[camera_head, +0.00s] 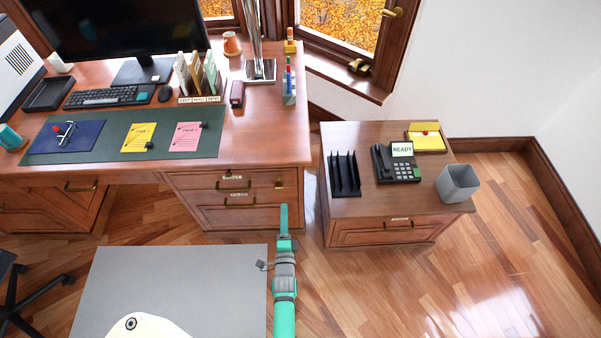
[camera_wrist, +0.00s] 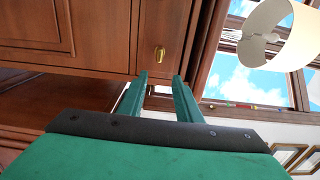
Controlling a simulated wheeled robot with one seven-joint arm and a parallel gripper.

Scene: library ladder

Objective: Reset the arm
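My arm is green and grey and reaches forward over the floor in the head view. My gripper (camera_head: 284,217) ends just in front of the desk's drawers, near the gap between the desk and the small cabinet. In the wrist view my gripper (camera_wrist: 161,88) shows two green fingers standing apart, with nothing between them. A wooden front with a brass pull (camera_wrist: 159,54) is beyond the fingertips. I cannot tell whether the fingertips touch anything, but no object is held.
The wooden desk (camera_head: 260,140) carries a monitor, keyboard, papers and organizers. A chair (camera_head: 20,295) stands at the left. Floor right of my arm is clear.

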